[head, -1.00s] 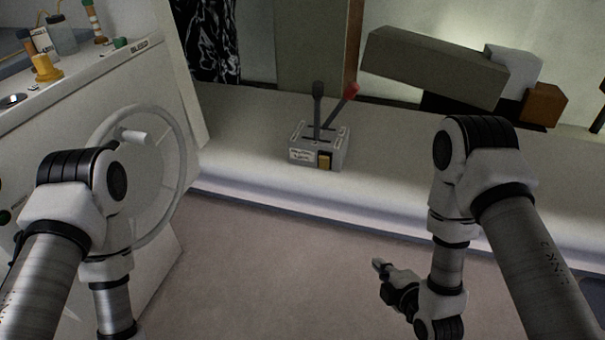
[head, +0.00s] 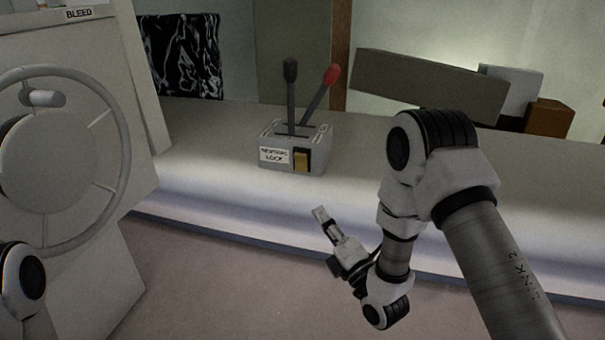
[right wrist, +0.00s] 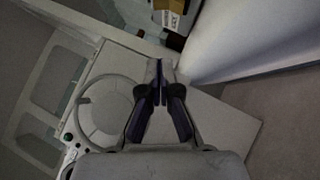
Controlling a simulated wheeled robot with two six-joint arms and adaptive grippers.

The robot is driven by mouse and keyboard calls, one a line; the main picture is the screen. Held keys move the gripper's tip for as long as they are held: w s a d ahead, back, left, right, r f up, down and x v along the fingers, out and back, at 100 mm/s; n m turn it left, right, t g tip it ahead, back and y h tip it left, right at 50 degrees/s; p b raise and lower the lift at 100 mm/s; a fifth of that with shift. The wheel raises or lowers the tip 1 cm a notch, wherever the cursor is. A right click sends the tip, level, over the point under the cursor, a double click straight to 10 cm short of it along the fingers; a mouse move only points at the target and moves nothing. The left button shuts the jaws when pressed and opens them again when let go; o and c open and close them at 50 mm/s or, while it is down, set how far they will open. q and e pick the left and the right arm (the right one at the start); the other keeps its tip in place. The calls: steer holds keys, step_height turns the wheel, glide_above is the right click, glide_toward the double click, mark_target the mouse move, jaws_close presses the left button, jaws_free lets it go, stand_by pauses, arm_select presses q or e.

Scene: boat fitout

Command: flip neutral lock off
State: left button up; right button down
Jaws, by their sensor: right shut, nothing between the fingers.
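The grey control box (head: 310,165) sits on the white bench, with a label reading "NEUTRAL LOCK" on its front. A black-knobbed lever (head: 291,95) stands nearly upright on top, and a red-knobbed lever (head: 319,97) leans right. My right gripper (head: 320,214) is shut and empty, in front of and below the box, apart from it. My left gripper is out of view.
A white steering wheel (head: 60,165) on a console stands at the left. The white bench (head: 400,120) runs behind my right arm, with a long grey-green block (head: 430,85) above it at the back. The floor in front is clear.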

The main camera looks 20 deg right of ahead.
glide_toward(295, 158)
steer(key=w+a, duration=0.2)
steer(key=a, duration=0.1)
steer(key=w, duration=0.1)
steer(key=w+d+r, duration=0.1)
steer(key=w+r, duration=0.1)
steer(key=shift+w+d+b, duration=0.3)
steer(key=shift+w+b, duration=0.05)
steer(key=shift+b, duration=0.05)
steer(key=shift+r, duration=0.1)
